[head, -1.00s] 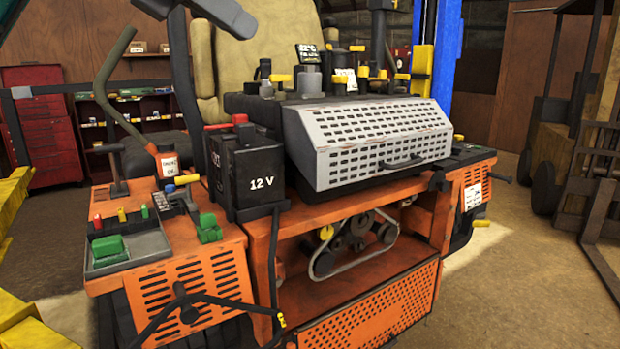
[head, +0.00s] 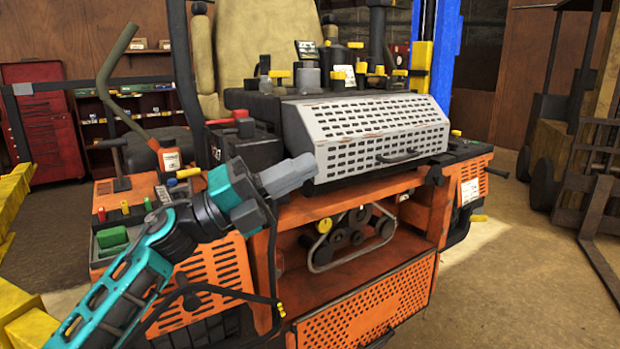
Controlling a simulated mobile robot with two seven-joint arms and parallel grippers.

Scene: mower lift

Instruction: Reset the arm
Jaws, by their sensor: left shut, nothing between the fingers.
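My left arm comes in from the lower left in teal and dark grey. My left gripper (head: 312,165) is shut and empty. Its fingers point right, in front of the black battery (head: 262,148) and close to the left end of the grey slotted engine cover (head: 375,135). I cannot tell whether they touch the cover. The arm hides most of the battery's front and part of the orange mower's left side (head: 215,275). My right gripper is not in the picture.
Belts and pulleys (head: 350,240) sit in the open orange bay below the cover. Levers with yellow handles (head: 340,75) stand above it. A red tool cabinet (head: 45,130) is at the back left and a forklift (head: 570,140) at the right. Floor between mower and forklift is clear.

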